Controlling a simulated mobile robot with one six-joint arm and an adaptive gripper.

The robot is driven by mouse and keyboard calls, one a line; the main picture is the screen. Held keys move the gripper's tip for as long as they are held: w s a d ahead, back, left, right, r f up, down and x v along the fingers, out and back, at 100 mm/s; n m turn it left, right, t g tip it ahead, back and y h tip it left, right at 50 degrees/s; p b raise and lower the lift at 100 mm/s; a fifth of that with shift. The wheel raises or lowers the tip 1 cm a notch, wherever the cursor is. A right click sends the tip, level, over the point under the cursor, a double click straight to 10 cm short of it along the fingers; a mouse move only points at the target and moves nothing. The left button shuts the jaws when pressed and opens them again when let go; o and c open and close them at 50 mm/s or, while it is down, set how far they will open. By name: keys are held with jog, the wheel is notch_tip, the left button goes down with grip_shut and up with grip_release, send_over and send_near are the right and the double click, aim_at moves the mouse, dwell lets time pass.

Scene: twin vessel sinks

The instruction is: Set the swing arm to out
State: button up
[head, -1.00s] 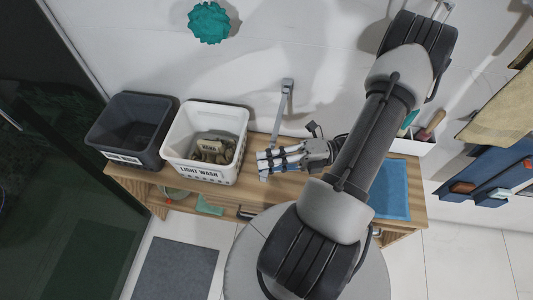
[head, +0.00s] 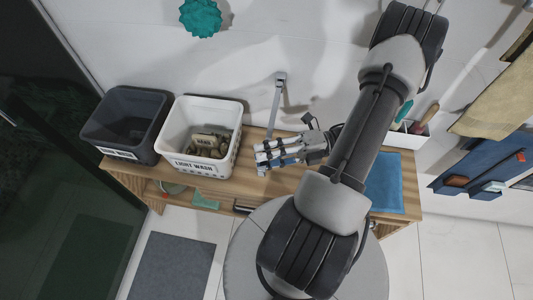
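The swing arm (head: 275,105) is a slim grey metal bar fixed to the white wall by a small bracket at its top in the head view. It reaches out from the wall over the wooden counter. My gripper (head: 262,157) is just below the bar's outer end in the picture, with its fingers pointing left over the counter. Whether the fingers touch the bar cannot be told. How far apart the fingertips are is also unclear.
A white "LIGHT WASH" basket (head: 203,165) and a dark basket (head: 121,150) stand left of my gripper on the wooden counter (head: 255,188). A blue cloth (head: 384,184) lies at the right. A teal ball-like thing (head: 200,17) is on the wall above.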

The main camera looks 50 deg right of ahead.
dwell(0.3)
jog(key=v, duration=1.2)
